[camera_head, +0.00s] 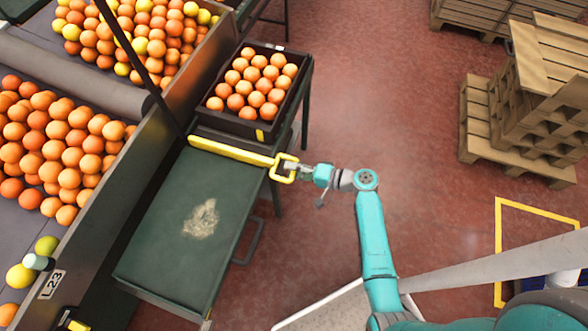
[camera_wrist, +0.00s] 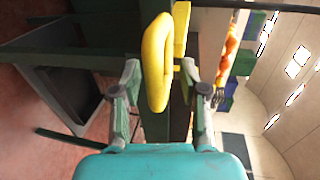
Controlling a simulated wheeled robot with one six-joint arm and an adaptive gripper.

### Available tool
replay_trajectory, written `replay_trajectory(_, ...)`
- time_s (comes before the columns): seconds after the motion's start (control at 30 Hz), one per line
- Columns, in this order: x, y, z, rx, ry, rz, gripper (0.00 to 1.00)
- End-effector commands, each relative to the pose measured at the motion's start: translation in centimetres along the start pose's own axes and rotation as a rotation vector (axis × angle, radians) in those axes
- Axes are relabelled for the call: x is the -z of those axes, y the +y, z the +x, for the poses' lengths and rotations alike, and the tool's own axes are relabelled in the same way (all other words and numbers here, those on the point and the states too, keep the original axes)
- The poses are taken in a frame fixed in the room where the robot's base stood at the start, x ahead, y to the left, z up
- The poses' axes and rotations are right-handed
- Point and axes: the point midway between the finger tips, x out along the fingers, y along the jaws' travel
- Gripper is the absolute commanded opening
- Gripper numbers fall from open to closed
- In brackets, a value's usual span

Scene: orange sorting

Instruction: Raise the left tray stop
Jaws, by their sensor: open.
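The left tray stop is a yellow bar (camera_head: 230,151) lying across the far end of the green tray table, with a yellow loop handle (camera_head: 284,168) at its right end. My gripper (camera_head: 295,167) is at this handle, reaching in from the right. In the wrist view the yellow handle (camera_wrist: 157,62) stands upright between the two fingers of my open gripper (camera_wrist: 164,80). The fingers are spread to either side of it, with the left finger closer. I cannot tell whether either finger touches it.
A dark crate of oranges (camera_head: 221,118) stands just beyond the bar. A sloped bin wall (camera_head: 140,165) with oranges behind it runs along the left. The green table top (camera_head: 165,245) is bare except for a pale worn patch. Wooden pallets (camera_head: 540,90) stand at right; the red floor between is clear.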

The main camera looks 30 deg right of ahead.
Motion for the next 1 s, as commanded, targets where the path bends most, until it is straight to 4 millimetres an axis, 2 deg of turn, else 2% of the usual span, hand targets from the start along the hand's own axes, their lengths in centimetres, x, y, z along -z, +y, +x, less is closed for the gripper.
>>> replay_trajectory(0.17,0.1,0.1,-1.2,-0.001,0.002,0.0,0.43)
replay_trajectory(0.7,0.1,0.0,-9.9,0.0,0.004,0.001,0.43)
replay_trajectory(1.0,0.0,0.0,-11.9,0.001,0.001,0.0,0.43)
